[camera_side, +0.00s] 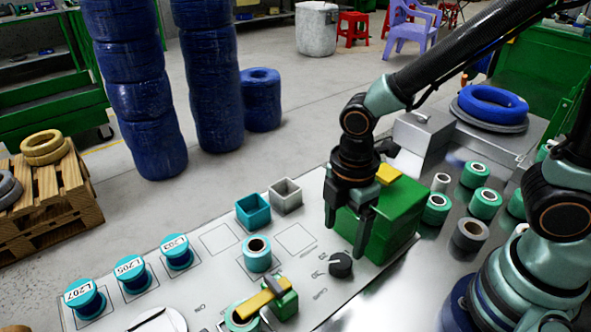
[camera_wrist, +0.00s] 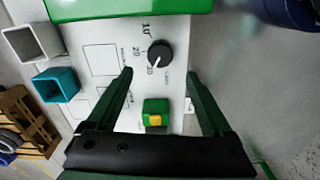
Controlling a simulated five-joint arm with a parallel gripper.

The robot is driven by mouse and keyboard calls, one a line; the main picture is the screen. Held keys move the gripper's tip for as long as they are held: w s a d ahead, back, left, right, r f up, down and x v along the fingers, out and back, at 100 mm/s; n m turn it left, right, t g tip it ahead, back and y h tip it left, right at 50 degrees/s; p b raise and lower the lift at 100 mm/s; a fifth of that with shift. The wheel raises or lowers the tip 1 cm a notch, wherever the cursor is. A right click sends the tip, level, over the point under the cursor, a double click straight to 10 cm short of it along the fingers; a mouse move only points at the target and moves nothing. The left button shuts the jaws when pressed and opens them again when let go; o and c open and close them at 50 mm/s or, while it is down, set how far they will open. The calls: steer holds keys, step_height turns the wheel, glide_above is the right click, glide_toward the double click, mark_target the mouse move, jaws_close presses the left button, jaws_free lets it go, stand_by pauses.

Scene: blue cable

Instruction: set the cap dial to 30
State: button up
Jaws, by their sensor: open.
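The cap dial is a round black knob (camera_side: 340,264) on the light grey panel (camera_side: 215,275). In the wrist view the dial (camera_wrist: 160,53) has printed marks around its left side, among them 10 and 20, and a further one below that is hard to read. My gripper (camera_side: 345,238) points down above the dial, open and empty. In the wrist view my gripper (camera_wrist: 160,74) has its fingers spread on either side of the dial's line, apart from it.
A large green box (camera_side: 390,215) stands right behind the dial. A small green block with a yellow bar (camera_side: 284,298) sits in front-left. A teal-and-black spool (camera_side: 257,254), a teal square cup (camera_side: 253,211) and a grey square cup (camera_side: 286,195) stand left on the panel.

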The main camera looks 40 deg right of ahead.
steer(key=shift+r, duration=2.05)
steer(key=w+d+r+m+t, duration=0.2)
steer(key=d+r+m+t, duration=0.3)
steer(key=d+r+m, duration=0.6)
steer(key=d+m, duration=0.2)
steer(key=m, duration=0.3)
steer(key=shift+w+t, duration=0.25)
steer(key=shift+t, duration=0.05)
